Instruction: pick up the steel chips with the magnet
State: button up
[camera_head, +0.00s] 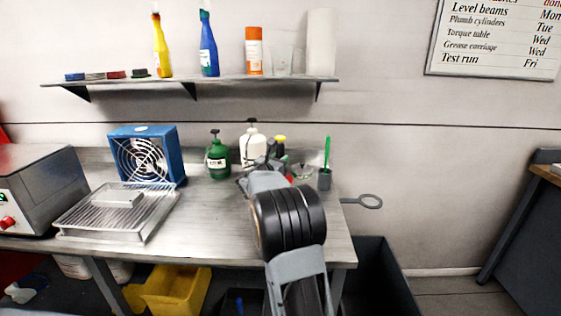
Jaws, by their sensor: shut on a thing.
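My gripper (259,166) is over the back right part of the steel bench (215,232), in front of the white pump bottle. My thick black wrist and grey arm links hide most of it. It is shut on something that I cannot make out. I cannot pick out the magnet or the steel chips. A small red thing and a pale, shallow dish-like shape (302,170) show just right of the gripper, partly hidden.
A green pump bottle (218,158), white pump bottle (252,142) and dark cup (324,180) with a green stick stand near the gripper. A blue fan (146,155) and wire-racked tray (80,216) are left. A grey ring handle (369,201) juts past the right edge.

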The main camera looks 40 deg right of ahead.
jog(key=shift+f, duration=0.1)
jog(key=shift+f+b, duration=0.85)
jog(key=shift+r, duration=0.15)
jog(key=shift+r+p, duration=0.75)
jog(key=shift+r, duration=0.2)
jog(key=w+a+p, duration=0.3)
jog(key=w+a, duration=0.3)
jog(key=a, duration=0.7)
jog(key=shift+w+a, duration=0.15)
dwell(0.4)
jog(key=shift+f, duration=0.3)
